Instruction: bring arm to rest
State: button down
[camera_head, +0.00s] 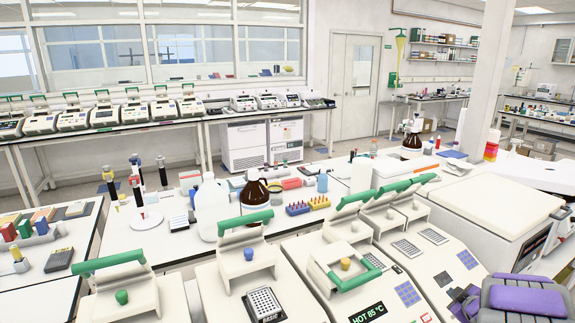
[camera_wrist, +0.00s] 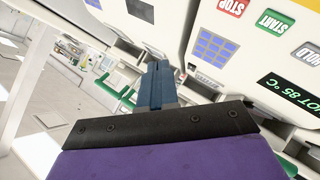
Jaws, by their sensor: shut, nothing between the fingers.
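My gripper (camera_wrist: 157,75) is in the wrist view, its blue-grey fingers together with nothing between them, beyond a black bar and my purple wrist. Purple and grey parts of my arm show at the lower right of the head view, over the front of the right-hand thermal cyclers. White thermal cyclers with green handles stand along the near bench. One thermal cycler (camera_head: 400,300) has a lit display reading HOT 85 °C. This display (camera_wrist: 290,92) also shows at the right of the wrist view, with STOP and START buttons above it. The fingers appear apart from the machines, though the exact gap is unclear.
A white jug (camera_head: 211,205) and a brown bottle (camera_head: 255,190) stand behind the near cyclers. Pipettes on a stand (camera_head: 147,218) are to the left. A large white box-shaped machine (camera_head: 490,208) fills the right. More cyclers line the back bench (camera_head: 105,130).

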jog(key=s+a+r+m+g+h, duration=0.4)
jog(key=s+a+r+m+g, duration=0.15)
jog(key=s+a+r, duration=0.45)
jog(key=s+a+m+g+y, duration=0.1)
jog(key=s+a+g+y, duration=0.5)
jog(key=s+a, duration=2.3)
jog(key=shift+s+g, duration=1.05)
jog(key=shift+s, duration=0.2)
